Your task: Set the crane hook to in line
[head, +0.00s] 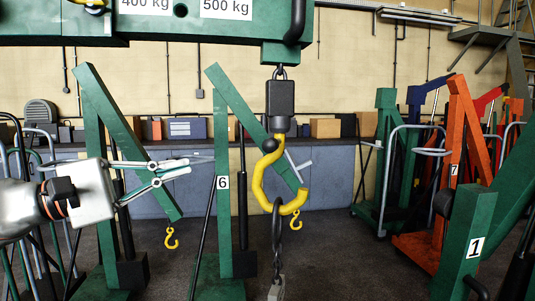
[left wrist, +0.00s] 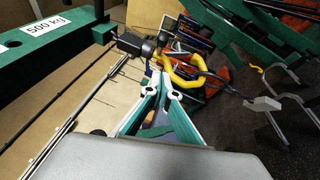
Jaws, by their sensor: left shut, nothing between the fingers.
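The yellow crane hook (head: 258,185) hangs under a black swivel block (head: 280,97) from the green boom (head: 200,25). Its open side faces right in the head view. A dark chain or link (head: 277,235) hangs in its bowl. A black knob (head: 270,146) and a short grey bar (head: 301,164) show by the hook's shank. My left gripper (head: 189,166) is shut and empty, left of the hook and apart from it in the head view. The left wrist view shows the hook (left wrist: 178,73) just beyond the fingertips (left wrist: 161,80); the depth gap is unclear. My right gripper is out of view.
Green crane frames (head: 222,165) stand behind, with small yellow hooks (head: 171,238). An orange crane (head: 461,150) and a green post marked 1 (head: 472,235) stand at right. A grey weight (head: 277,289) is below the chain. Blue-grey cabinets (head: 330,175) line the wall.

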